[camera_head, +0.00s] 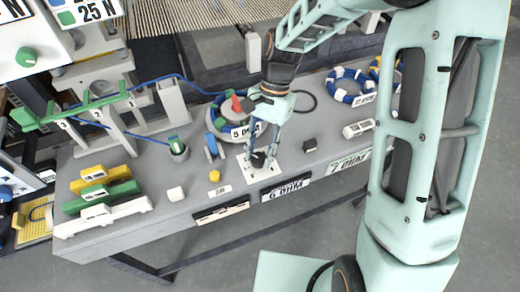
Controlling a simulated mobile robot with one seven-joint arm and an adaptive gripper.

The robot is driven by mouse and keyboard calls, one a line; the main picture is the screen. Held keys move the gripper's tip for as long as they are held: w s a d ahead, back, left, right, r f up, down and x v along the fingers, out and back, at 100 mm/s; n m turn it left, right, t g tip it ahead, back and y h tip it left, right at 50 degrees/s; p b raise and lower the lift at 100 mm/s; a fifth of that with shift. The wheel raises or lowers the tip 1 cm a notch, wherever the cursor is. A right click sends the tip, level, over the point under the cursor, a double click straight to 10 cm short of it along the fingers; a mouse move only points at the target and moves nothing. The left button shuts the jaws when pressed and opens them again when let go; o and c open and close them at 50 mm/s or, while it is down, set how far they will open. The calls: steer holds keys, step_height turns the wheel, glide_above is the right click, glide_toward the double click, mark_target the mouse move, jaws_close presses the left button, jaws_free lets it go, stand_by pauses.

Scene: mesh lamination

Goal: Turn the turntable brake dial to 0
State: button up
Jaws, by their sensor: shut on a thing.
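A dark dial (258,160) sits on a small white plate (247,174) near the front edge of the grey bench, and I take it to be the turntable brake dial. My mint-green gripper (262,155) points down over it, its two fingers shut on the dial's sides. The fingers partly hide the dial, and its pointer and any scale marks are too small to read.
Behind my gripper lies a round turntable (216,128) with a red piece. A yellow knob (215,176), a black block (310,145) and a white cube (176,194) stand nearby. Coloured blocks (100,192) lie left, blue-white rings (342,88) right. My arm covers the right side.

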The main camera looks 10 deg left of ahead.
steer(key=n+h, duration=0.1)
steer(key=n, duration=0.3)
steer(key=shift+a+n+h+p, duration=0.15)
steer(key=shift+n+h+p, duration=0.15)
steer(key=shift+h+p, duration=0.1)
steer(key=n+h, duration=0.1)
steer(key=n, duration=0.1)
steer(key=n+h, duration=0.1)
steer(key=n, duration=0.2)
steer(key=shift+a+t, duration=0.15)
steer(key=shift+t, duration=0.15)
steer(key=n+t+h, duration=0.1)
steer(key=n, duration=0.4)
steer(key=shift+s+a, duration=0.1)
steer(key=n, duration=0.2)
steer(key=n+t, duration=0.1)
steer(key=n, duration=0.1)
steer(key=shift+s+t+h, duration=0.1)
steer(key=shift+t+h, duration=0.2)
steer(key=shift+h, duration=0.1)
steer(key=shift+n, duration=0.3)
steer(key=o, duration=1.2)
steer(key=shift+c, duration=0.2)
steer(key=shift+r, duration=0.1)
steer(key=v, duration=1.2)
